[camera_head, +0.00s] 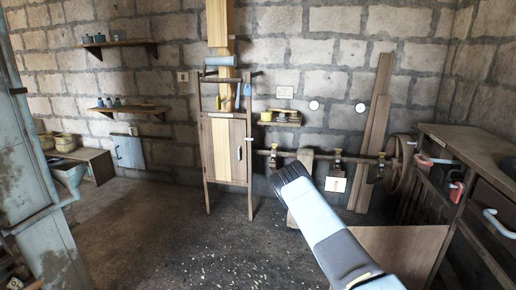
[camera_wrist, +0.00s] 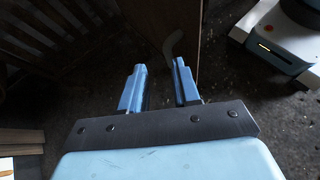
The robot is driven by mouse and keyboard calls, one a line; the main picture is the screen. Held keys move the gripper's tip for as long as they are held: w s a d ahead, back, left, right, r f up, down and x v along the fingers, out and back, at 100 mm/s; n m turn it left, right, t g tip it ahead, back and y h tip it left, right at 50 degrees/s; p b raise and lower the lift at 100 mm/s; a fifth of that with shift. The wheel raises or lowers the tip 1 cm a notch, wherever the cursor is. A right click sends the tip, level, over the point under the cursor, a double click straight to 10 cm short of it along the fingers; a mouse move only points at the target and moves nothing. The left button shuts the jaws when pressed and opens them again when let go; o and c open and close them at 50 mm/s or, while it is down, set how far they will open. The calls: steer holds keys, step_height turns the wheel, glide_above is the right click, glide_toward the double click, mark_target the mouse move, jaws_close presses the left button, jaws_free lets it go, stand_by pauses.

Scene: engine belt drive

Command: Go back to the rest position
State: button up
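My gripper (camera_wrist: 159,82) shows in the wrist view with its two blue fingers apart and nothing between them. Dark speckled floor shows beyond the fingers, with a brown wooden panel (camera_wrist: 165,25) close ahead of the fingertips. In the head view my pale blue arm reaches from the bottom right up to the middle; my gripper's fingers cannot be made out there.
A workbench (camera_head: 460,150) with red clamps stands at the right, and a pale blue door (camera_head: 35,160) at the left. The floor at left centre (camera_head: 165,230) is clear.

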steer(key=s+d+r+m+t+y, duration=0.1)
steer(key=s+r+m+y, duration=0.1)
steer(key=r, duration=0.9)
steer(key=s+r+m+t+y, duration=0.1)
steer(key=s+r+m+y, duration=0.15)
steer(key=r, duration=0.95)
steer(key=s+a+r+m+t+y, duration=0.1)
steer(key=s+r+t, duration=0.1)
steer(key=s+r, duration=0.5)
steer(key=s+a+r+m+t+y, duration=0.15)
steer(key=s+r, duration=0.35)
steer(key=r, duration=0.5)
steer(key=s+a+r+t+y, duration=0.1)
steer(key=s+r, duration=0.2)
steer(key=s, duration=0.3)
steer(key=s+a+r+m+t, duration=0.1)
steer(key=s+r, duration=0.2)
steer(key=s, duration=0.3)
steer(key=s+r+t+y, duration=0.1)
steer(key=s+r, duration=0.2)
steer(key=s, duration=0.3)
steer(key=s+a+m+t, duration=0.1)
steer(key=s+a+t, duration=0.1)
steer(key=s, duration=0.6)
steer(key=s+a+f+m+t, duration=0.1)
steer(key=s+a, duration=0.1)
steer(key=s, duration=0.7)
steer(key=shift+s+f+t+y, duration=0.25)
steer(key=shift+f+t+y, duration=0.05)
steer(key=shift+t+y, duration=0.1)
